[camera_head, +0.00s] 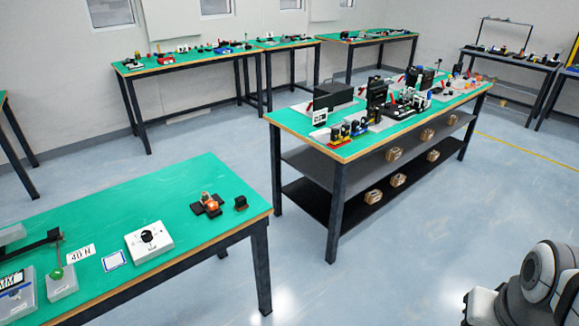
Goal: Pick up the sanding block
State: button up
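I cannot tell for sure which object is the sanding block. On the near green-topped table (185,185), at its right end, a small dark block (241,203) sits beside a black cross-shaped piece with an orange part on it (209,203). Many small objects on the middle table are too small to name, so the block could also be among them. Part of my arm shows at the lower right, over the floor and apart from the tables. My gripper is not in view.
The near table also holds a white dial box (149,242) and a "40 N" label (80,254). The middle table (352,148) is crowded on top, with small boxes on its lower shelves. Further tables stand along the walls. The grey floor (420,240) between is clear.

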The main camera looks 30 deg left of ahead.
aim_at(241, 204)
jog(key=u, duration=0.7)
jog(key=i, duration=1.4)
jog(key=u, duration=1.1)
jog(key=i, duration=0.65)
jog(key=u, duration=0.25)
jog(key=k, duration=0.9)
jog(key=u, duration=0.2)
jog(key=i, duration=0.9)
jog(key=z, duration=0.1)
